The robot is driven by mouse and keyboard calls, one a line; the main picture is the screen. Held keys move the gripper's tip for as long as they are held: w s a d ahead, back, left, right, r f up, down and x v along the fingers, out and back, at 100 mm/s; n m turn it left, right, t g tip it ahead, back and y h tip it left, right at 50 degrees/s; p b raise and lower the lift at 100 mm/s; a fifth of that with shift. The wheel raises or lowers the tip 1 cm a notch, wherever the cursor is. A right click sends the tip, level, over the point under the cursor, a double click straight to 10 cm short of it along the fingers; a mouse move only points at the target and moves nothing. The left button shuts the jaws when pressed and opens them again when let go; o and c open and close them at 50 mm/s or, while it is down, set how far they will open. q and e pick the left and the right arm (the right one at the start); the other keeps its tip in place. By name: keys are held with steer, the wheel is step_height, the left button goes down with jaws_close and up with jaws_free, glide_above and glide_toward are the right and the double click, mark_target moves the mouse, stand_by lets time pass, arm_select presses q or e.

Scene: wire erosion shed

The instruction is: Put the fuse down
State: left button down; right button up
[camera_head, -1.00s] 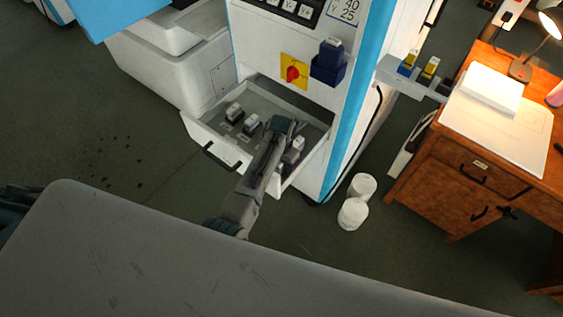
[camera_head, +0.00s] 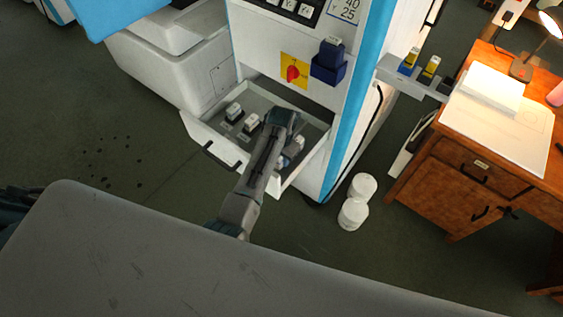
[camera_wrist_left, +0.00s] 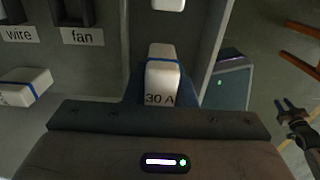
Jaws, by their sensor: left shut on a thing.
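The fuse (camera_wrist_left: 161,75) is white with a blue band and is marked "30 A". It shows in the left wrist view just beyond my left gripper's dark body. My left gripper (camera_head: 290,121) is over the right part of the open drawer (camera_head: 226,144) in the head view and is shut on the fuse. The fingertips are hidden, and whether the fuse touches the drawer's floor cannot be told. A dark pronged shape at the right of the wrist view may be my right gripper (camera_wrist_left: 284,106); its jaws are unclear.
Other white fuses (camera_head: 234,111) stand in the drawer, near "wire" and "fan" labels (camera_wrist_left: 83,37). The white cabinet (camera_head: 345,115) rises behind, with a red and yellow switch (camera_head: 293,71) and a blue holder (camera_head: 328,68). White cylinders (camera_head: 353,213) stand on the floor. A wooden desk (camera_head: 445,185) is at right.

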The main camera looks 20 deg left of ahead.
arm_select(q)
step_height(320, 180, up, 6)
steer(key=shift+r+b, duration=0.1)
steer(key=shift+b, duration=0.3)
step_height(320, 180, up, 8)
steer(key=p, duration=0.5)
step_height(320, 180, down, 9)
steer(key=b, duration=0.6)
steer(key=shift+r, duration=0.45)
step_height(320, 180, up, 7)
steer(key=p, duration=0.5)
step_height(320, 180, down, 8)
steer(key=b, duration=0.5)
steer(key=shift+r, duration=0.2)
steer(key=shift+w+a+f+b, duration=0.1)
steer(key=shift+w+a+b, duration=0.1)
steer(key=shift+w+b, duration=0.2)
steer(key=w+a+r+b, duration=0.3)
steer(key=w+a+r, duration=0.1)
steer(key=w+a, duration=0.4)
steer(key=f, duration=0.3)
steer(key=f+p, duration=0.1)
steer(key=f, duration=0.2)
steer(key=w+d+f, duration=0.1)
steer(key=f, duration=0.1)
steer(key=shift+w+d+f, duration=0.1)
steer(key=shift+f, duration=0.75)
